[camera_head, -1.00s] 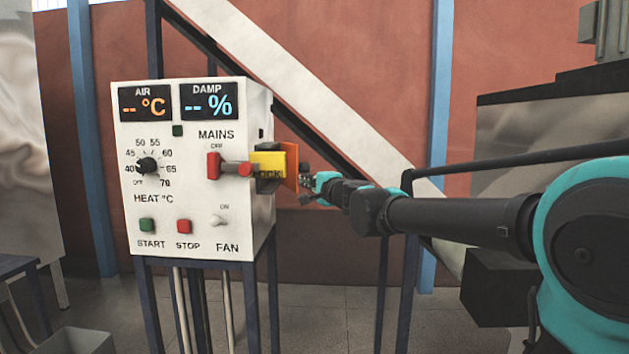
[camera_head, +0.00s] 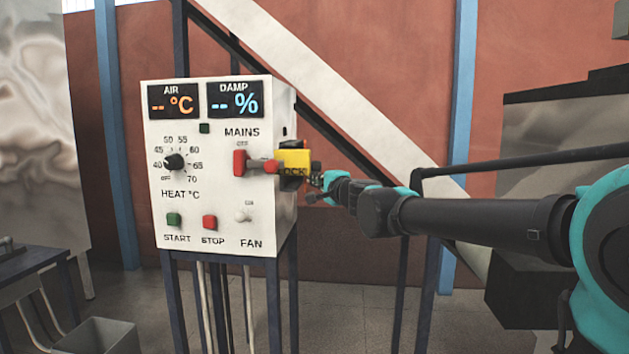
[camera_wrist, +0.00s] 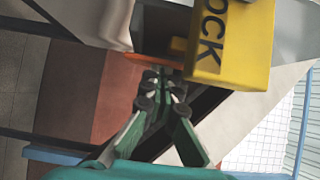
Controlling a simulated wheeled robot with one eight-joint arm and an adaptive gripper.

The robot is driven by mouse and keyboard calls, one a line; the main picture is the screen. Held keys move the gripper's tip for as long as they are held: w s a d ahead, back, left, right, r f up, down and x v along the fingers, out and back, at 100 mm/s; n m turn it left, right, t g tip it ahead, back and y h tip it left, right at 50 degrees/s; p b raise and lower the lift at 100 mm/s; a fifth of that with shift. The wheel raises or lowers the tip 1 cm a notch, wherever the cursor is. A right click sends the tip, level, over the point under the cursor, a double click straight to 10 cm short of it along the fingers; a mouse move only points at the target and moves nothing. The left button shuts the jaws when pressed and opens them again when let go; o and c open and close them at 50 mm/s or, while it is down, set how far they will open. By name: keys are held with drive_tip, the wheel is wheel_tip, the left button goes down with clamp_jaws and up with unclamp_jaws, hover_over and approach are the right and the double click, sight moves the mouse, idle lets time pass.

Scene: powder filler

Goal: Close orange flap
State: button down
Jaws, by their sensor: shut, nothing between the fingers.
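The orange flap shows in the wrist view as a thin orange strip (camera_wrist: 153,61) beside the white control box, just beyond my fingertips. In the head view I cannot make it out now. A yellow lock block (camera_head: 294,161) marked "LOCK" sits at the box's right side. It also fills the upper right of the wrist view (camera_wrist: 232,48). My gripper (camera_head: 316,178) is at the right of the box, next to the yellow block. In the wrist view my gripper (camera_wrist: 160,85) is shut and empty, its tips close to the orange strip; contact is unclear.
The white control box (camera_head: 217,218) has a red mains switch (camera_head: 240,163), a heat dial (camera_head: 174,161) and buttons. It stands on dark blue legs. A grey bin (camera_head: 102,337) is on the floor at lower left. A white diagonal beam (camera_head: 330,90) runs behind.

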drive_tip(key=v, duration=1.2)
drive_tip(key=w+d+r+n+g+y, duration=0.5)
drive_tip(key=w+d+n+g, duration=0.1)
drive_tip(key=w+d, duration=0.45)
drive_tip(key=w+a+f, duration=0.1)
drive_tip(key=w+a, duration=0.3)
drive_tip(key=a, duration=0.8)
drive_tip(key=shift+f, duration=0.35)
